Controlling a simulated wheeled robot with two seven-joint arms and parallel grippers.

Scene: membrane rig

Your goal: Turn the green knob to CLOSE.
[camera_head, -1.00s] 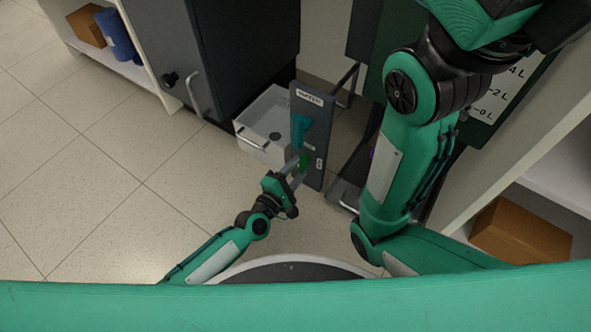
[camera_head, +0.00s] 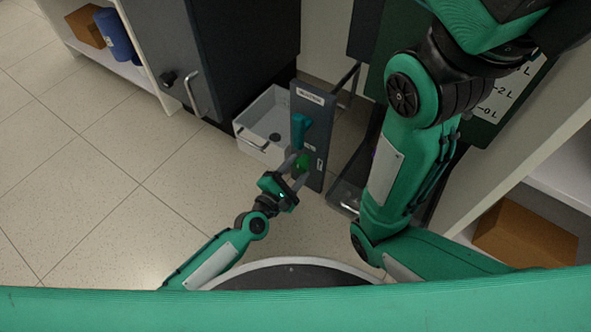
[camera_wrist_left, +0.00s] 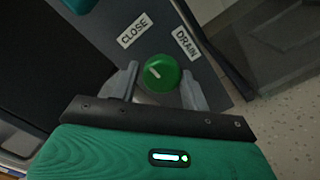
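The green knob (camera_head: 303,161) sits low on the upright dark grey panel (camera_head: 312,175). In the left wrist view the knob (camera_wrist_left: 162,73) shows face on, with a white mark pointing up and left, on the CLOSE side. The CLOSE label (camera_wrist_left: 134,29) is above it to the left and the DRAIN label (camera_wrist_left: 185,42) above it to the right. My left gripper (camera_head: 294,169) is open at the knob. In the wrist view its fingers (camera_wrist_left: 160,78) stand on either side of the knob, with gaps showing. My right gripper is out of view.
A teal handle (camera_head: 299,131) sticks out of the panel above the knob. A white basin (camera_head: 262,118) stands left of the panel, beside a dark cabinet (camera_head: 225,55). My right arm crosses the view on the right. The floor at left is clear.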

